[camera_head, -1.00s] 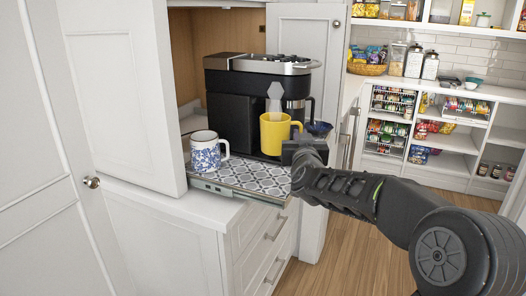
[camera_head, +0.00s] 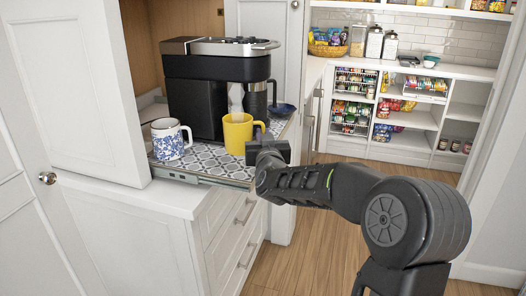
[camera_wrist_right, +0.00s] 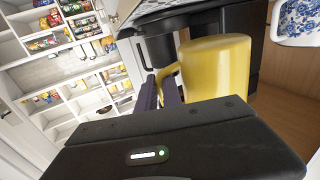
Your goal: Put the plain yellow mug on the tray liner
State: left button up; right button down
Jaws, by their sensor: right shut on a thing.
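The plain yellow mug (camera_head: 237,135) is upright at the front of the coffee maker, over the right part of the patterned grey-and-white tray liner (camera_head: 206,161). I cannot tell whether its base touches the liner. My right gripper (camera_wrist_right: 160,88) is shut on the mug's handle side; its fingers show beside the mug (camera_wrist_right: 215,70) in the right wrist view. In the head view the gripper's fingers are mostly hidden. My left gripper is not in view.
A blue-and-white patterned mug (camera_head: 167,142) stands on the liner's left part. The black coffee maker (camera_head: 196,105) stands behind both mugs. A dark blue bowl (camera_head: 283,110) is at the back right. An open cabinet door (camera_head: 80,85) borders the left. Bare liner lies between the mugs.

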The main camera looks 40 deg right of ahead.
jog(key=shift+f, duration=2.3)
jog(key=shift+f+b, duration=0.15)
jog(key=shift+b, duration=0.2)
jog(key=c, duration=1.5)
grip_release()
jog(key=shift+f, duration=0.1)
jog(key=v, duration=1.2)
jog(key=shift+b, duration=0.4)
